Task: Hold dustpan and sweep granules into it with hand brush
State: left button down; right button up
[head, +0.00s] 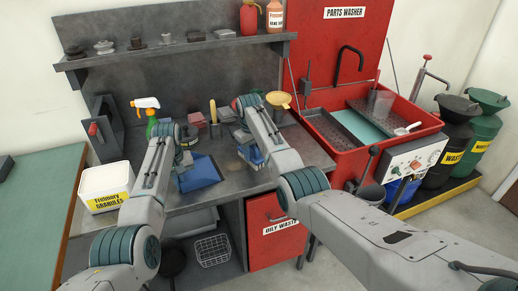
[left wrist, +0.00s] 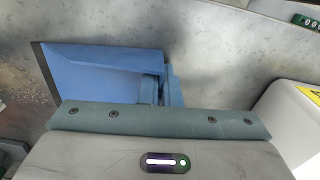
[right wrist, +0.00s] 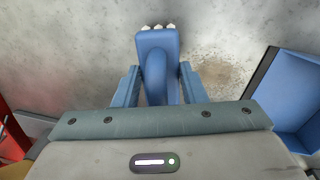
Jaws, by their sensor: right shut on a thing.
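The blue dustpan (head: 203,174) lies on the grey bench top. In the left wrist view the dustpan (left wrist: 95,72) spreads to the left of my left gripper (left wrist: 160,90). The fingers of that gripper are close together at the pan's edge; whether they grip its handle is hidden. My right gripper (right wrist: 158,90) is shut on the blue hand brush (right wrist: 158,48), with white bristle tips at its far end. The brush (head: 251,156) is over the bench, right of the dustpan. A brownish patch of granules (right wrist: 218,74) lies on the bench beside the brush, between it and the pan.
A white granules tub (head: 105,185) stands at the bench's left. A spray bottle (head: 149,118), tins and small items line the back. A yellow funnel (head: 279,99) and the red parts washer (head: 345,158) are at the right.

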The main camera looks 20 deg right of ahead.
jog(key=shift+s+a, duration=0.15)
jog(key=shift+a, duration=1.5)
jog(key=shift+s+a, duration=0.2)
jog(key=shift+a, duration=1.45)
jog(key=shift+s+a, duration=0.15)
jog(key=shift+a, duration=1.5)
jog(key=shift+s+a, duration=0.15)
jog(key=shift+a, duration=0.75)
jog(key=shift+c, duration=0.4)
notch_tip(320, 180, up, 3)
jog(key=shift+f, duration=0.1)
jog(key=shift+d+r, duration=0.15)
jog(key=shift+r, duration=2.55)
jog(key=shift+d, duration=0.1)
